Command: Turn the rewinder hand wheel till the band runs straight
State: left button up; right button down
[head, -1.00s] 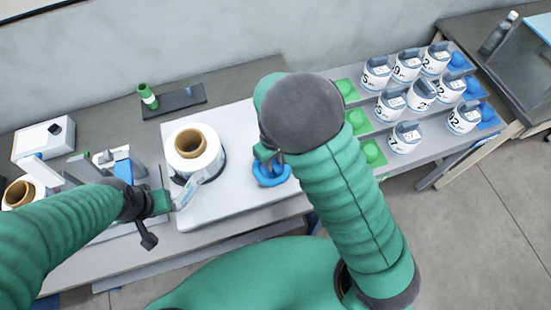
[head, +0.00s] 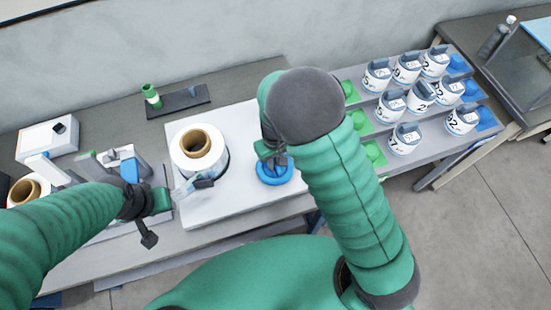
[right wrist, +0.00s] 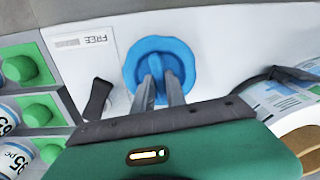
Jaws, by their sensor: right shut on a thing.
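The blue hand wheel (head: 275,175) lies on the white rewinder plate (head: 232,205), in front of and to the right of the white reel (head: 197,158) with its brown core. My right gripper (head: 272,158) is over the wheel; in the right wrist view its fingers (right wrist: 161,92) are shut on the raised bar of the blue wheel (right wrist: 150,52). The band (head: 184,190) shows as a short pale strip at the reel's lower left, beside a dark arm; I cannot tell whether it runs straight. My left gripper (head: 160,200) is left of the band; its fingertips are unclear.
A "FREE" label (right wrist: 83,42) and a dark lever (right wrist: 98,100) are near the wheel. Racks with numbered white reels (head: 405,138) and green holders (head: 362,121) stand at the right. A black tray (head: 187,101) with a small green-and-white roll lies behind. A white box (head: 47,140) is far left.

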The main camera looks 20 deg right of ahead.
jog(key=c, duration=1.7)
grip_release()
jog(key=shift+w+d, duration=0.1)
jog(key=o, duration=0.3)
jog(key=shift+a, duration=0.25)
jog(key=shift+o, duration=0.2)
jog(key=shift+d+r, duration=0.1)
jog(key=shift+r, duration=0.25)
notch_tip(320, 180, up, 16)
jog(key=shift+w, duration=0.1)
